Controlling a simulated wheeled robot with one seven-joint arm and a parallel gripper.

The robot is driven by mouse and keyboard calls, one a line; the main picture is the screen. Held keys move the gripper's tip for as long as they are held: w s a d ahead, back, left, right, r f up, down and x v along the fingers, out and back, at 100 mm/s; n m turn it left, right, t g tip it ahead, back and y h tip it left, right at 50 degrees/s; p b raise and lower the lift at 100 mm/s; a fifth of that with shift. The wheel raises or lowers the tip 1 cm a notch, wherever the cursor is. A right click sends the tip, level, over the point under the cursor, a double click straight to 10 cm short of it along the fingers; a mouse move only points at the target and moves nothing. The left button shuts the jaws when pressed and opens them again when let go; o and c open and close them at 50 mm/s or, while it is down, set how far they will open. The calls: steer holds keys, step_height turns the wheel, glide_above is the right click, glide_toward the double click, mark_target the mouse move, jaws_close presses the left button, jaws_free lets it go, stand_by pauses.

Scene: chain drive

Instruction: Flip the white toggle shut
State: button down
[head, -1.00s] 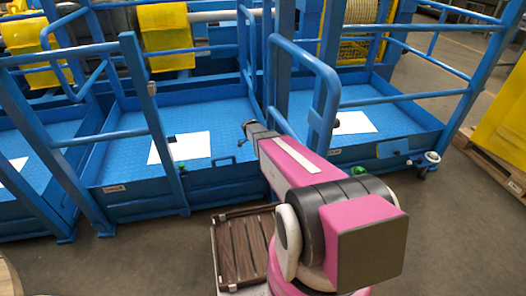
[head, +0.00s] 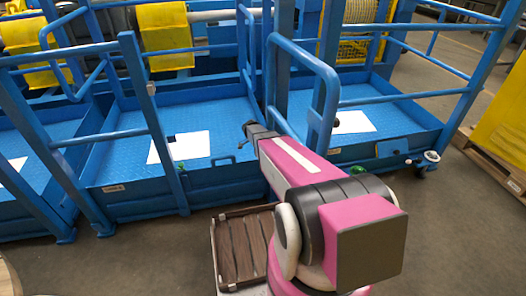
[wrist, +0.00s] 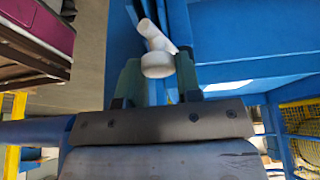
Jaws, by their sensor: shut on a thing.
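The white toggle (wrist: 156,42) shows in the wrist view as a pale stem with a rounded end, in front of blue metal. My gripper (wrist: 159,72) has its two green fingers on either side of the rounded end and is shut on it. The fingers partly flank the toggle, and its far base is hard to make out. In the head view my gripper (head: 249,128) is a small dark shape by the blue frame, at the end of my pink arm. The toggle cannot be made out there.
Blue platforms (head: 230,112) with upright rails stand ahead. A curved blue handrail (head: 328,75) rises close to the right of my arm. A wooden slatted tray (head: 240,250) is low in front. A yellow panel (head: 505,120) on a pallet stands right. Grey floor is open at lower right.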

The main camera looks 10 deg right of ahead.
steer(key=c, duration=0.8)
jaws_free()
steer(key=shift+r, duration=0.1)
steer(key=v, duration=1)
steer(key=shift+s+a+r, duration=0.1)
steer(key=shift+a+r, duration=0.1)
steer(key=shift+r, duration=0.05)
